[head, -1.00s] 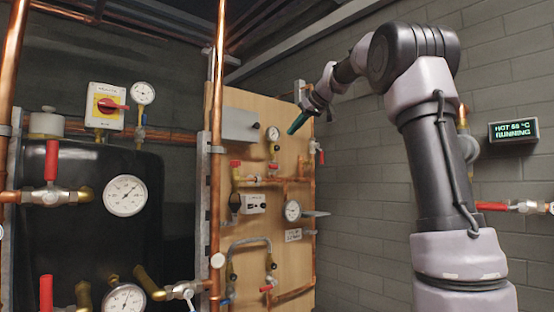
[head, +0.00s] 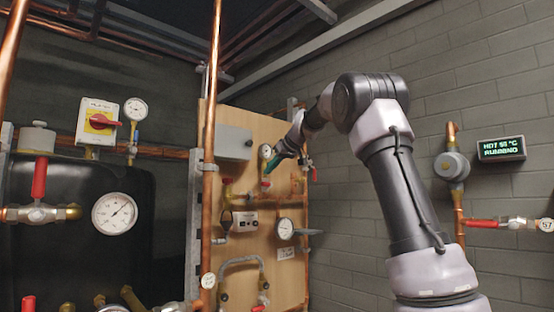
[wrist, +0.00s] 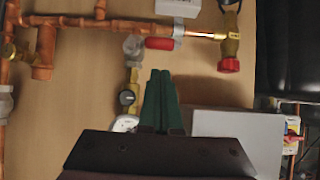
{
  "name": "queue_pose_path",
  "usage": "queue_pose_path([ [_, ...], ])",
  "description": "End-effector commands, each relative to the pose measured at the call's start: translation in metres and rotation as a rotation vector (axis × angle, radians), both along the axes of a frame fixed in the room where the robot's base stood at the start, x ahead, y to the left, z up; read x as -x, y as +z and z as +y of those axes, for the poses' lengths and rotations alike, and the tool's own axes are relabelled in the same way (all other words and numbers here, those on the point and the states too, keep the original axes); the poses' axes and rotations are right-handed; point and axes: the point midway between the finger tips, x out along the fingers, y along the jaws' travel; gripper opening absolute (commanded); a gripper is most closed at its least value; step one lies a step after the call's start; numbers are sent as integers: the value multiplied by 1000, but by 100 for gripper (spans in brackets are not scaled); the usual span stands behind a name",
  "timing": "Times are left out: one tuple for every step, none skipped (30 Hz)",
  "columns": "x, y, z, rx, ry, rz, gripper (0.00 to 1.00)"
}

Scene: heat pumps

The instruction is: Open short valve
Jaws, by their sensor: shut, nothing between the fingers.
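A short red valve handle (wrist: 160,43) lies beside a grey fitting (wrist: 133,46) on the copper pipework of the wooden panel. It also shows small in the head view (head: 251,196). My gripper (wrist: 161,75), with dark green fingers, is shut and empty. In the wrist view its tips are just below the red handle; I cannot tell whether they touch it. In the head view my gripper (head: 266,184) is in front of the panel, below a small gauge (head: 265,152). No name for the valve can be read.
A brass valve with a red knob (wrist: 229,66) and a grey box (wrist: 238,137) are near my gripper. The wooden panel (head: 255,125) carries more pipes and gauges. A dark tank (head: 75,240) stands left. A red-handled valve (head: 482,223) is on the right wall.

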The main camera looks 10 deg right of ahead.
Motion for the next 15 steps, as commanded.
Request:
queue_pose_path([
  [0, -7, 1, -1, -1, 1, 0],
  [0, -10, 1, -1, -1, 1, 0],
  [-1, -14, 1, -2, -1, 0, 0],
  [-2, -17, 1, -1, -1, 0, 0],
  [-2, -19, 1, -1, -1, -1, 0],
  [-3, -22, 1, 0, -1, -1, 0],
  [-3, -23, 2, 0, -1, -1, 0],
  [-3, -24, 2, -1, -1, -2, 0],
  [-3, -25, 2, -1, -1, -2, 0],
  [-3, -25, 2, -1, -1, -2, 0],
  [-3, -25, 2, -1, -1, -2, 0],
  [-3, -25, 2, -1, -1, -2, 0],
  [-3, -25, 2, -1, -1, -2, 0],
  [-3, -25, 2, -1, -1, -2, 0],
  [-3, -25, 2, -1, -1, -2, 0],
])
